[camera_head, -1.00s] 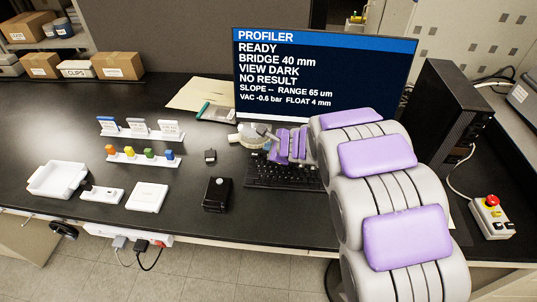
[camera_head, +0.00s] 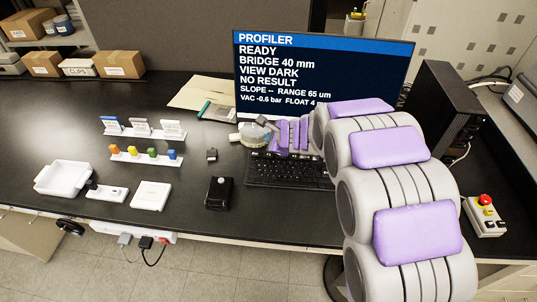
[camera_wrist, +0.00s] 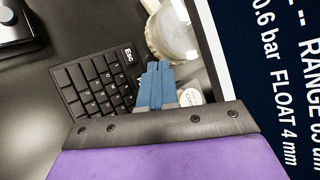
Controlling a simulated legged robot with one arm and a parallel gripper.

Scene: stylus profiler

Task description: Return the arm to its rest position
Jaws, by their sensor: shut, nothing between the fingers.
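My arm, grey with purple pads, reaches from the lower right over the bench in the head view. My gripper (camera_wrist: 157,72) shows in the wrist view with its blue-grey fingers shut together and nothing between them. In the head view the keyboard (camera_head: 275,172) lies partly under my arm, and the round container (camera_head: 248,136) is beside the wrist. The fingertips are hard to make out in the head view.
The monitor (camera_head: 300,75) stands behind the arm, with a black computer tower (camera_head: 448,110) to the right. A control box with a red button (camera_head: 484,215) sits at the right. A black box (camera_head: 219,193), white trays (camera_head: 62,178) and small coloured blocks (camera_head: 133,151) are left.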

